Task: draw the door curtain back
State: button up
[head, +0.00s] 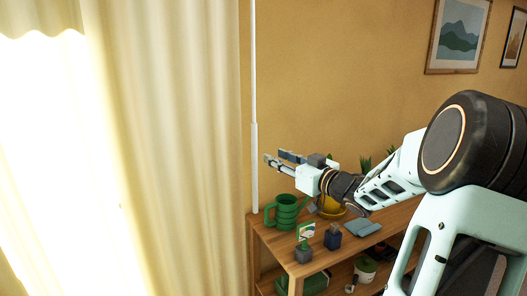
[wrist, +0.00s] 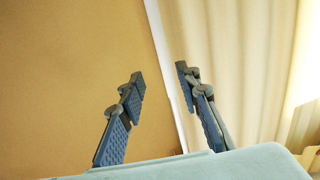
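The door curtain (head: 175,130) is a pale cream cloth hanging in long folds on the left of the head view. Bright light comes through beside it at the far left. A thin white upright rod (head: 254,150) hangs along the curtain's right edge, with a thicker lower part. My gripper (head: 275,158) is just right of the rod in the head view, pointing left. In the wrist view, my gripper (wrist: 160,76) is open and empty. The rod (wrist: 157,35) shows beyond and between its fingers, with the curtain (wrist: 235,60) to its right. The gap to the rod is hard to judge.
A wooden shelf unit (head: 285,258) stands below my arm. On it are a green watering can (head: 285,212), small pots, a blue-grey cloth (head: 362,228) and a yellow pot (head: 330,208). Framed pictures hang on the ochre wall (head: 340,80), which is otherwise bare.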

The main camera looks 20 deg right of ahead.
aim_at(256, 149)
jog(key=x, duration=1)
jog(key=shift+w+a, duration=0.35)
jog(key=shift+a, duration=0.05)
jog(key=shift+c, duration=0.3)
grip_shut()
